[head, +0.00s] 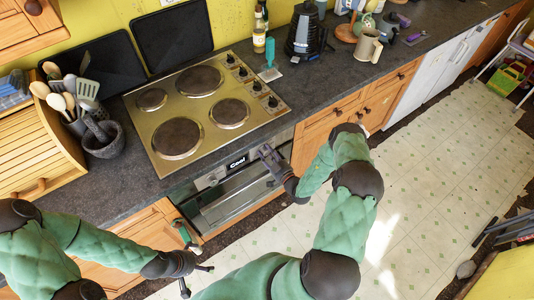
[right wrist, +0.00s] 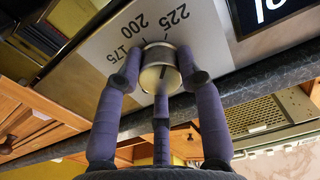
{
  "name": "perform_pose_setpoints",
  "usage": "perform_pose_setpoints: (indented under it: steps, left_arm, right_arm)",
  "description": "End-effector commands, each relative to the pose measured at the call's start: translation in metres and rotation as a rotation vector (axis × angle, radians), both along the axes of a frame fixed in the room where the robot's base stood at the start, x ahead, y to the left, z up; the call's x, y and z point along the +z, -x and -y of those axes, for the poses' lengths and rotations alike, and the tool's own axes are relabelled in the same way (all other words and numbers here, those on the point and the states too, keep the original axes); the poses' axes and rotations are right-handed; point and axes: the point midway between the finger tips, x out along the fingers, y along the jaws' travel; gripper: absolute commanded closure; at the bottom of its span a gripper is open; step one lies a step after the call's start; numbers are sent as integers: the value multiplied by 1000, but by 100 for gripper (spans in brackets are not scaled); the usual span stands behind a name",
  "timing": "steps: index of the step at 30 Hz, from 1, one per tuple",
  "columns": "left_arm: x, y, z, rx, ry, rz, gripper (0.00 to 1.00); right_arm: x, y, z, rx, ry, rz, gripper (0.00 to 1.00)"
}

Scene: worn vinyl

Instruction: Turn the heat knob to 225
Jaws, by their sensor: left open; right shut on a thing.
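The heat knob (right wrist: 158,68) is a round metallic knob on the silver oven panel (right wrist: 110,58) in the right wrist view. The numbers 175, 200 and 225 are printed around it. A dark line shows on its face, but I cannot tell exactly which number it points to. My right gripper (right wrist: 160,78) is shut on the knob, with its purple-grey fingers around it. In the head view my right gripper (head: 268,156) is at the oven front, right of the "Cool" display (head: 237,163), and hides the knob. My left gripper (head: 198,280) is open and empty, low in front of the cabinets.
The oven door (head: 235,194) lies below the panel. Above it is a cooktop (head: 205,105) with several burners. A mortar (head: 103,140) and utensils stand on the counter at left; bottles and a mug (head: 367,46) stand at the back.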

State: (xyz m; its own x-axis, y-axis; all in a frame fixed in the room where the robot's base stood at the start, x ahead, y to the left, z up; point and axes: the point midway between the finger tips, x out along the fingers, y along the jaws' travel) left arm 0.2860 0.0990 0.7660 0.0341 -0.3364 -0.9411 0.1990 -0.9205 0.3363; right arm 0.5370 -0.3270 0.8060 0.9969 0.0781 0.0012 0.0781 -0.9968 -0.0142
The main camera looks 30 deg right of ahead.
Motion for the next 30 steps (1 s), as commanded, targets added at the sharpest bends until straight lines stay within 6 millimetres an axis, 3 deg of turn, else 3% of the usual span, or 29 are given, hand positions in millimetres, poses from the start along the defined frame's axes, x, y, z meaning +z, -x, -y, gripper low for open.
perform_pose_setpoints:
  steps: [9, 10, 12, 23, 30]
  left_arm:
    - [0, 0, 0, 0, 0, 0, 0]
    - [0, 0, 0, 0, 0, 0, 0]
    - [0, 0, 0, 0, 0, 0, 0]
    - [0, 0, 0, 0, 0, 0, 0]
    - [0, 0, 0, 0, 0, 0, 0]
  right_arm:
    - [-2, 1, 0, -1, -4, -5, 95]
    - [-2, 1, 0, -1, -3, -5, 54]
    - [-2, 1, 0, -1, -3, -5, 39]
    - [-1, 2, 0, 0, -1, -2, 39]
    - [-2, 32, 4, -5, -3, -5, 39]
